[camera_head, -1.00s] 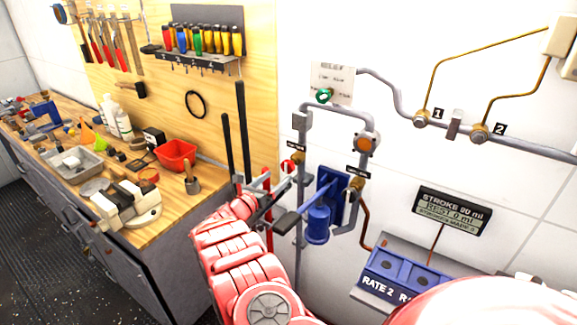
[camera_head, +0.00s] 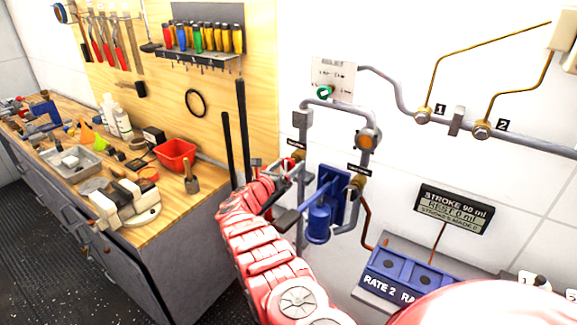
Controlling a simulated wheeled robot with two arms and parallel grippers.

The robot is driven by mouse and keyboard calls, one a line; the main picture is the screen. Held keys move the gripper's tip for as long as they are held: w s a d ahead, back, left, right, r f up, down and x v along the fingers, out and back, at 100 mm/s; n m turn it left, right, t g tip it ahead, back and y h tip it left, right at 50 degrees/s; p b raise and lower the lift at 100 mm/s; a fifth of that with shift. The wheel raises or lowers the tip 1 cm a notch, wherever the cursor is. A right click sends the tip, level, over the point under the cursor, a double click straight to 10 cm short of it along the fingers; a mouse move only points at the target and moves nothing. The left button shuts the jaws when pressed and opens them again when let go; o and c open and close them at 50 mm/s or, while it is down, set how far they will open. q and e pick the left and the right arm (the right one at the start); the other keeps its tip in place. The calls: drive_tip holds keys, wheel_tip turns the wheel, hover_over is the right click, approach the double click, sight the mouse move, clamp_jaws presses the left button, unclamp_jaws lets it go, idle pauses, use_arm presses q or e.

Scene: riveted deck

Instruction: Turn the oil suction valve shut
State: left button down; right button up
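A brass valve with a red part (camera_head: 297,157) sits on the left vertical pipe under a small dark label. A second brass valve (camera_head: 358,183) sits on the right pipe, beside the blue pump (camera_head: 322,205), under another label. Both labels are too small to read, so I cannot tell which is the oil suction valve. My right gripper (camera_head: 287,172) is at the left valve, just below and left of it, partly hidden by my wrist. I cannot tell whether its fingers touch the valve or are open or shut. My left gripper is out of view.
Two black upright bars (camera_head: 233,150) stand left of the gripper, near the workbench (camera_head: 165,225). A blue console (camera_head: 400,270) stands at lower right, below a stroke display (camera_head: 453,209).

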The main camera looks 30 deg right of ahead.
drive_tip(key=c, duration=1.2)
drive_tip(key=shift+c, duration=0.2)
